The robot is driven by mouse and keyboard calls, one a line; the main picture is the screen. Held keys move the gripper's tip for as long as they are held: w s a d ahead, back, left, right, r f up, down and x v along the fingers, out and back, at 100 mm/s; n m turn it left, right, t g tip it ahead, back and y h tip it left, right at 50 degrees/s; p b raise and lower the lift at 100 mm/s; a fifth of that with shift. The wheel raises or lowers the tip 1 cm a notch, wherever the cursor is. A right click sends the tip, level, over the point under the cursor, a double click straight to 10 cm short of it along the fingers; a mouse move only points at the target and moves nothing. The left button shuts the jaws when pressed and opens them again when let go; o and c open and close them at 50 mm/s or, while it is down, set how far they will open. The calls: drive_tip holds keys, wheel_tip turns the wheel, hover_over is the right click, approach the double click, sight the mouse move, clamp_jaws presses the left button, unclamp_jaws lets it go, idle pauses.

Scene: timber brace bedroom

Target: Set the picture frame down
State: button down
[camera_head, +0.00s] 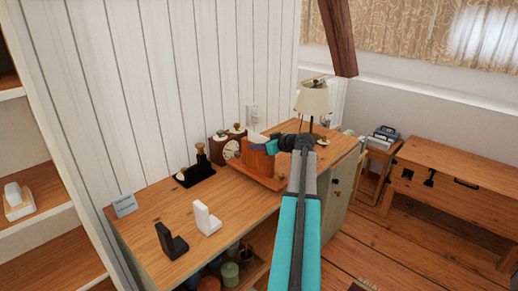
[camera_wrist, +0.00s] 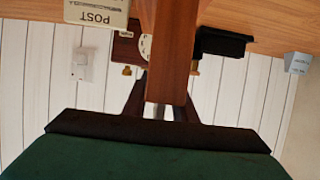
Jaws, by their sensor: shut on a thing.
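The picture frame, a reddish-brown wooden piece (camera_head: 258,162), is over the far part of the wooden desk top (camera_head: 160,205). My gripper (camera_head: 273,147) is shut on it, reaching in from the right. In the wrist view the frame (camera_wrist: 172,55) appears edge-on as a brown bar between my dark fingers (camera_wrist: 160,108). Its picture face is not visible there. I cannot tell whether its lower edge touches the desk or the low brown tray-like piece (camera_head: 250,179) below it.
A clock (camera_head: 230,149) and black stand (camera_head: 195,173) are left of the frame; a lamp (camera_head: 313,101) is behind. White (camera_head: 206,218) and black (camera_head: 170,242) bookends and a small card (camera_head: 124,205) stand nearer. Bare desk lies between. A cream POST box (camera_wrist: 97,12) is beside the frame.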

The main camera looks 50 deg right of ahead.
drive_tip(key=shift+w+d+r, duration=0.15)
drive_tip(key=shift+w+d, duration=0.1)
drive_tip(key=shift+w, duration=0.3)
drive_tip(key=shift+f+p, duration=0.5)
drive_tip(key=shift+f, duration=1.35)
drive_tip(key=c, duration=1.4)
unclamp_jaws()
drive_tip(key=shift+f, duration=0.1)
drive_tip(key=shift+c, duration=0.2)
drive_tip(key=shift+s, duration=0.15)
drive_tip(key=b+v, duration=0.2)
drive_tip(key=v, duration=1)
